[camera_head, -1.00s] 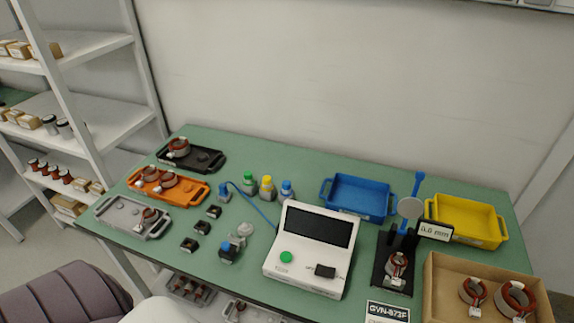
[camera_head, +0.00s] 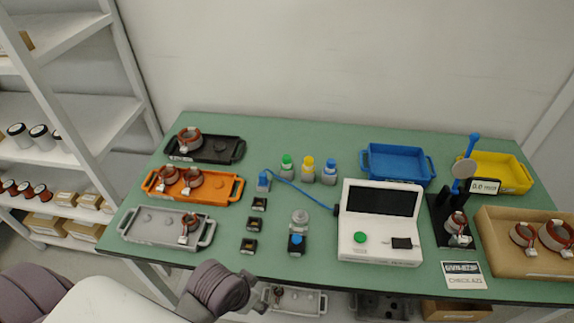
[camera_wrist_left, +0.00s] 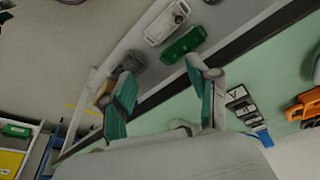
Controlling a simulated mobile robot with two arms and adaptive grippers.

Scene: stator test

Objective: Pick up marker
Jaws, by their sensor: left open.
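No object is plainly a pen-shaped marker. Three short bottle-like pieces stand upright at the table's middle in the head view: one with a green cap (camera_head: 287,166), one with a yellow cap (camera_head: 307,170) and one with a blue cap (camera_head: 329,172). I cannot tell whether these are the markers. My left gripper (camera_wrist_left: 158,72) is open with nothing between its fingers in the left wrist view, near the table's edge. In the head view my left arm shows at the lower left, and its fingers cannot be made out. My right gripper is not in view.
Black (camera_head: 225,150), orange (camera_head: 222,188) and grey (camera_head: 150,236) trays with copper-wound parts lie on the table's left. A white device (camera_head: 378,248), blue bin (camera_head: 395,165), yellow bin (camera_head: 497,168) and cardboard box (camera_head: 510,258) stand right. A shelf rack (camera_head: 110,125) is at the left.

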